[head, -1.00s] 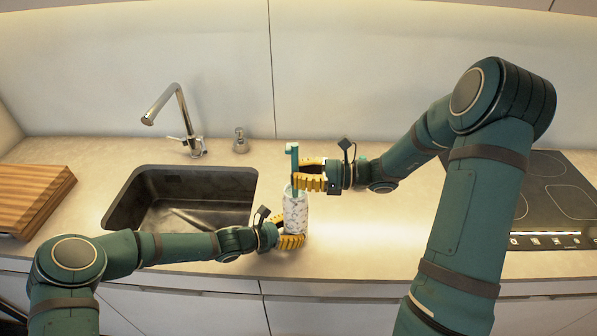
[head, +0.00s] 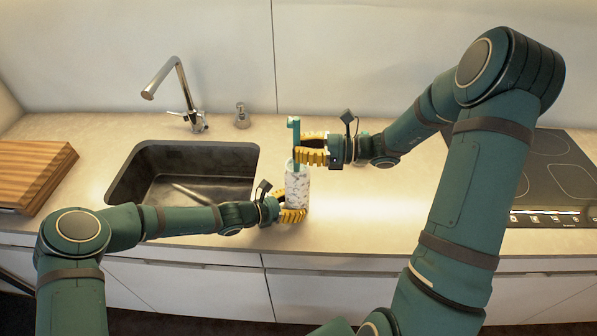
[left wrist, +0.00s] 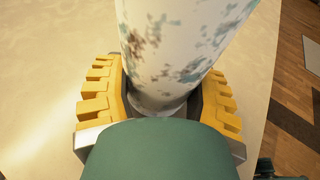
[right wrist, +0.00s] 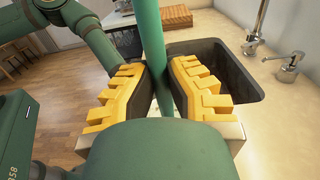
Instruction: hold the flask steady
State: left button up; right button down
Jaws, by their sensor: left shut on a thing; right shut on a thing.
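The flask (head: 297,187) is a white cylinder with grey-green and brown speckles, standing upright on the counter to the right of the sink. My left gripper (head: 292,215) is shut on its lower part; in the left wrist view the flask (left wrist: 180,50) rises between the yellow fingers (left wrist: 165,105). My right gripper (head: 298,154) is above the flask, shut on a green upright stick (head: 294,130). In the right wrist view the stick (right wrist: 150,40) passes between the fingers (right wrist: 160,90). The stick's lower end is hidden at the flask's mouth.
A dark sink (head: 128,178) with a chrome faucet (head: 176,90) lies left of the flask. A soap dispenser (head: 242,116) stands behind. A wooden board (head: 30,172) is at the far left, a black cooktop (head: 555,180) at the right. Counter right of the flask is clear.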

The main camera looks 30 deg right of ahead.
aim_at(299, 131)
jog(key=shift+w, duration=0.15)
dwell(0.6)
jog(key=shift+r, duration=2.25)
jog(key=shift+f, duration=0.1)
jog(key=shift+f, duration=2.15)
jog(key=shift+w, duration=0.1)
jog(key=shift+r, duration=0.1)
jog(key=shift+r, duration=2.2)
